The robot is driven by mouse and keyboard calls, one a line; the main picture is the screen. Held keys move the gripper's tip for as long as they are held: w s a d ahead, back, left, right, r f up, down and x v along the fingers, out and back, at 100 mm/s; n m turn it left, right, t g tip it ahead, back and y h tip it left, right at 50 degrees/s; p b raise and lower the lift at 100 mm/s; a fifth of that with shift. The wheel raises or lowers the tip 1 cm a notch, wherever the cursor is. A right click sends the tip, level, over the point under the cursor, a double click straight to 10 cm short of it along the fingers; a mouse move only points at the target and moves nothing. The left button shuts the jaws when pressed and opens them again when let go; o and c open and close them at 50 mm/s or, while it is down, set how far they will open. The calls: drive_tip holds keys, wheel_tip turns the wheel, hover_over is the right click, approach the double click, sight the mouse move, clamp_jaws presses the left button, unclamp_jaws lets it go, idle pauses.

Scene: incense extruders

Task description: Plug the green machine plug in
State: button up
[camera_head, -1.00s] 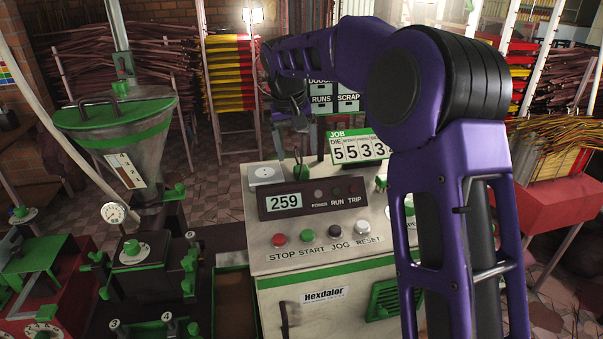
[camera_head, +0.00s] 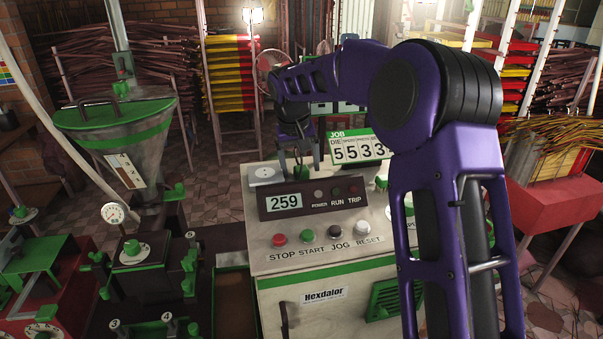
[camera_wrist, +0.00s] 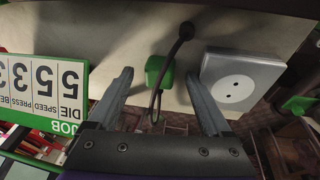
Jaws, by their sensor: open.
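The green plug (camera_wrist: 158,72) shows in the wrist view on the pale top of the machine, with a dark cable (camera_wrist: 178,48) curving away from it. The white socket box (camera_wrist: 240,80), with a round two-hole outlet, is to the right of the plug, apart from it. The socket box also shows at the back left of the console top in the head view (camera_head: 265,174). My gripper (camera_wrist: 160,76) is open, its fingers either side of the plug in the picture. I cannot tell whether they touch it.
The console (camera_head: 320,225) has a display reading 259 and several buttons. A job counter sign (camera_head: 360,150) stands close to the right of my gripper. A hopper machine (camera_head: 115,140) stands at left. Racks of sticks (camera_head: 232,75) are behind.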

sight(301, 169)
drive_tip(key=shift+c, duration=0.2)
clamp_jaws()
wheel_tip(301, 169, up, 10)
idle(0.6)
drive_tip(key=shift+d, duration=0.1)
idle(0.3)
